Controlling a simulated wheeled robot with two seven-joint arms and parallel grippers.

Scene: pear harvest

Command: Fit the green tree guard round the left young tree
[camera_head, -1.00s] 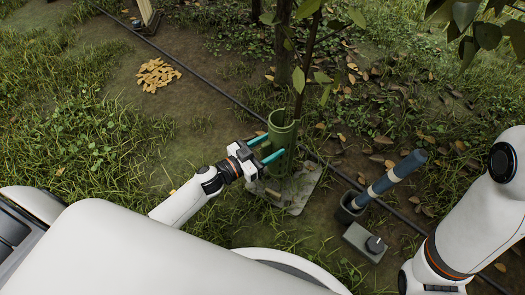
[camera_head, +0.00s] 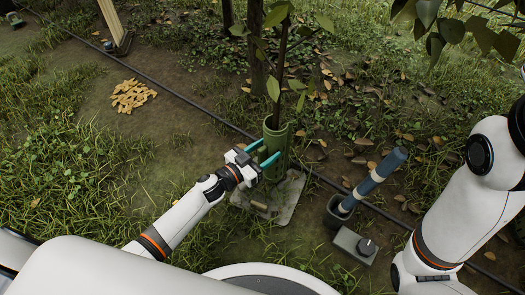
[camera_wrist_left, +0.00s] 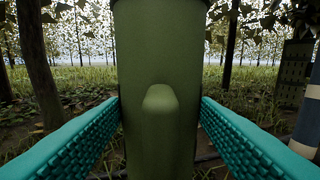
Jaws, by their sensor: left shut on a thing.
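The green tree guard (camera_head: 277,137) is an upright tube with a round lug on its near side. My left gripper (camera_head: 265,154) is shut on it, one teal finger on each side. In the left wrist view the guard (camera_wrist_left: 160,45) fills the middle between the fingers (camera_wrist_left: 160,130). The left young tree (camera_head: 281,88) has a thin dark stem that drops into the guard's open top, so the guard appears to be around it. The guard's foot is partly hidden by my gripper; I cannot tell whether it touches the ground. My right gripper is out of view.
A grey flat mat (camera_head: 287,207) lies under the guard. A blue-handled tool (camera_head: 378,178) stands in a dark holder beside a grey box with a knob (camera_head: 355,245). A dark hose (camera_head: 185,98) crosses behind. A yellowish chip pile (camera_head: 131,96) lies left. Leaves hang upper right.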

